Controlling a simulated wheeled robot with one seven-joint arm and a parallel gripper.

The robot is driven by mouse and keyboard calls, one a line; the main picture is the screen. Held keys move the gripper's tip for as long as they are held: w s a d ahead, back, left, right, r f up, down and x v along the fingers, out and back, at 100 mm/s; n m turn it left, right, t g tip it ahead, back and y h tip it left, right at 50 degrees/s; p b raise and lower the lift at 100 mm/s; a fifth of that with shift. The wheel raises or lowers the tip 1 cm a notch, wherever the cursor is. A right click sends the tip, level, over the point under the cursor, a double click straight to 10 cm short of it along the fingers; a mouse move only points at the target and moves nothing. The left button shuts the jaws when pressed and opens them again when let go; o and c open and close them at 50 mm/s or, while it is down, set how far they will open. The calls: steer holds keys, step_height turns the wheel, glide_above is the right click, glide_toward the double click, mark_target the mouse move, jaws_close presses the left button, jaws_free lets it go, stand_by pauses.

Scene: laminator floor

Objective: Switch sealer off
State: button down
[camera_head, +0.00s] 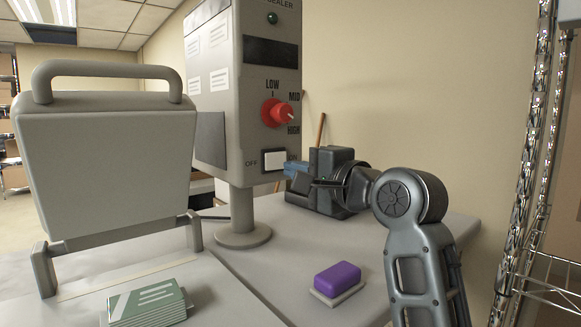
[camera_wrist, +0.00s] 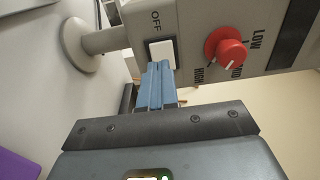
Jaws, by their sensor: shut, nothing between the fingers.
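The sealer's grey control box (camera_head: 228,95) stands on a round post above the table. A white rocker switch (camera_head: 275,160) sits low on its front face, with OFF printed beside it. A red knob (camera_head: 278,113) with LOW, MID and HIGH marks is above the switch. My gripper (camera_head: 292,170) is shut and empty, with its blue fingertips just right of the switch. In the wrist view, the blue fingers (camera_wrist: 158,85) reach to the lower edge of the white switch (camera_wrist: 161,52). I cannot tell whether they touch it.
The grey sealer lid (camera_head: 105,165) with its handle stands at the left. A stack of green cards (camera_head: 147,303) lies in front. A purple block (camera_head: 337,277) rests on a small pad on the table. A chrome wire rack (camera_head: 535,150) stands at the right.

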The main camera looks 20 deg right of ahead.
steer(key=b+v, duration=0.1)
steer(key=v, duration=0.8)
steer(key=shift+f, duration=0.15)
